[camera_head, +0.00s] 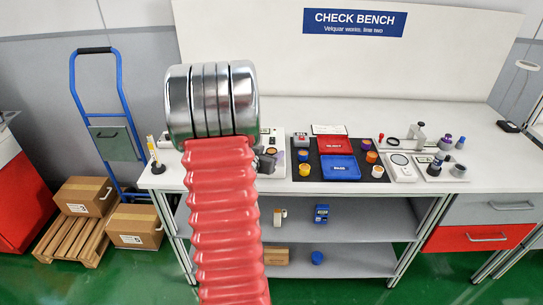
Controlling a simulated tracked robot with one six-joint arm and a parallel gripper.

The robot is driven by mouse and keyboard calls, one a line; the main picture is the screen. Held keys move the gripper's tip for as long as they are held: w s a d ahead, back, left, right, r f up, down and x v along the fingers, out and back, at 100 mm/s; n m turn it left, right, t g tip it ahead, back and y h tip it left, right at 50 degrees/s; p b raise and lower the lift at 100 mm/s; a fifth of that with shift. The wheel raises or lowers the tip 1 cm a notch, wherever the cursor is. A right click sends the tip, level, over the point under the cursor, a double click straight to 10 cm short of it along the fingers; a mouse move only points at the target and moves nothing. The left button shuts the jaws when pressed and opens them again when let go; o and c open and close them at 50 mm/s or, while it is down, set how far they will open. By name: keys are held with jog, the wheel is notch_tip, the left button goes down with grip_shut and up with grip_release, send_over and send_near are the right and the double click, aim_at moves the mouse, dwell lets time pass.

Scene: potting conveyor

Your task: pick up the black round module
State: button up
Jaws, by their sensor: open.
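My red ribbed arm with its silver rings fills the middle of the view and covers the left-centre of the bench. I cannot pick out a black round module for certain.
A red tray (334,146) and a blue tray (341,168) lie on the mat. A white device (401,168) and a dark stand (436,166) are to the right. A small lamp-like stand (155,155) is at the left.

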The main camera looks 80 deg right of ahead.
dwell(0.4)
jog(key=c, duration=1.1)
